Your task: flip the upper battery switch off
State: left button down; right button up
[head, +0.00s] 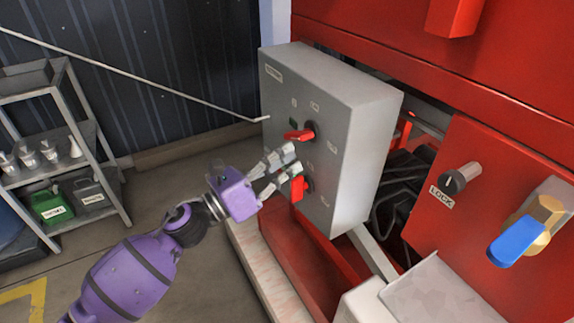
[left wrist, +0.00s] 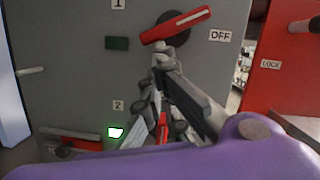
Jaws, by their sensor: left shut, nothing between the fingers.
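The grey switch box (head: 350,120) carries two red rotary handles. The upper battery switch (head: 298,134) has its handle lying roughly sideways; in the left wrist view its handle (left wrist: 175,25) is slightly tilted, near an OFF label (left wrist: 220,36). The indicator by "1" (left wrist: 117,43) is dark green and unlit. The lower switch (head: 298,188) has its handle roughly upright; the indicator by "2" (left wrist: 115,132) glows green. My left gripper (head: 292,158) is shut and empty, in front of the box between the two handles. Its fingers partly hide the lower switch. Contact cannot be told.
A red panel (head: 470,205) with a LOCK knob (head: 462,178) and a blue-handled valve (head: 516,243) stands to the right. Black cables lie behind the box. A grey shelf (head: 65,110) with cans and bottles is at the left. Open floor lies between shelf and box.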

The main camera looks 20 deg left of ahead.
pick_arm(q)
jog(key=shift+w+a+m+h+b, duration=0.3)
jog(key=shift+w+m+b, duration=0.05)
jog(key=shift+m+b, duration=0.75)
jog(key=shift+w+a+r+m+b, duration=0.1)
jog(key=shift+a+m+b, duration=0.05)
jog(key=shift+m+b, duration=0.25)
jog(key=shift+r+g, duration=0.1)
jog(key=shift+g, duration=0.2)
jog(key=v, duration=1.2)
jog(key=shift+w, duration=0.1)
